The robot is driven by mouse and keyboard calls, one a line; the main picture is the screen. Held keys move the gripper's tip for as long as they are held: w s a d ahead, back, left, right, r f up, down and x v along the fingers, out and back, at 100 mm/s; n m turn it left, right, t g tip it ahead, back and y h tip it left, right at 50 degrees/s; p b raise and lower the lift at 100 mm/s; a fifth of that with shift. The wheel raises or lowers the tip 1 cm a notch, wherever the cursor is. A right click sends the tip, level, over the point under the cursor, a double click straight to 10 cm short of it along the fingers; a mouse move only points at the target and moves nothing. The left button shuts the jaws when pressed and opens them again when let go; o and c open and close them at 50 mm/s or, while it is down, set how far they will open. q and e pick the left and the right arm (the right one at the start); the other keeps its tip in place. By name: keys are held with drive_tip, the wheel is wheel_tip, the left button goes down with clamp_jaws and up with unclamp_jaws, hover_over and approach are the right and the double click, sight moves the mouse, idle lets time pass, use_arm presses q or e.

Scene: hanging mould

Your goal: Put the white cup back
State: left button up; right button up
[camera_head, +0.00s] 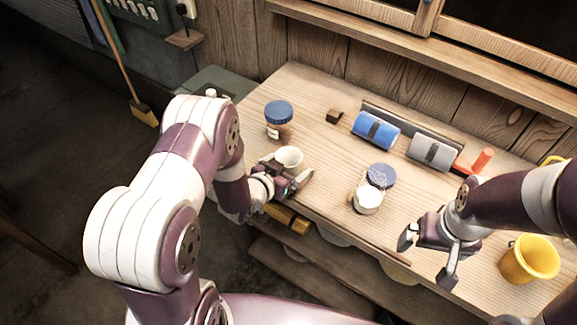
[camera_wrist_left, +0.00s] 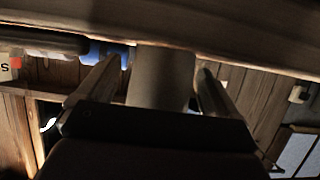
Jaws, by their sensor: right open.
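The white cup (camera_head: 289,157) stands upright near the front left edge of the wooden workbench (camera_head: 335,185). My left gripper (camera_head: 288,176) is low at the bench, open, with a finger on either side of the cup. In the left wrist view the cup (camera_wrist_left: 162,78) shows between the two spread fingers (camera_wrist_left: 155,85). A gap shows at the left finger; I cannot tell whether the right finger touches the cup. My right gripper (camera_head: 428,260) is open and empty near the bench's front edge at the right.
A blue-lidded jar (camera_head: 279,120) stands behind the cup. A white container (camera_head: 368,200) and a round blue item (camera_head: 381,176) are mid-bench. A blue roll (camera_head: 376,130), a grey roll (camera_head: 430,152) and a small block (camera_head: 334,116) lie further back. A yellow cup (camera_head: 530,260) is at right.

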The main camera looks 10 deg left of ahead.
use_arm(q)
drive_tip(key=shift+r, duration=0.2)
drive_tip(key=shift+s+a, duration=0.15)
drive_tip(key=shift+s, duration=0.15)
drive_tip(key=s+a+r+n+g+y, duration=0.1)
drive_tip(key=s+a+r+g+y, duration=0.15)
drive_tip(key=s+a, duration=0.2)
drive_tip(key=s+a+r+n+g+y, duration=0.1)
drive_tip(key=s+a+r+g+y, duration=0.15)
drive_tip(key=s, duration=0.25)
drive_tip(key=s+d+r+n+g, duration=0.1)
drive_tip(key=s+d+r+g, duration=0.2)
drive_tip(key=s, duration=0.6)
drive_tip(key=r+g, duration=0.2)
drive_tip(key=g, duration=0.1)
drive_tip(key=shift+n, duration=0.4)
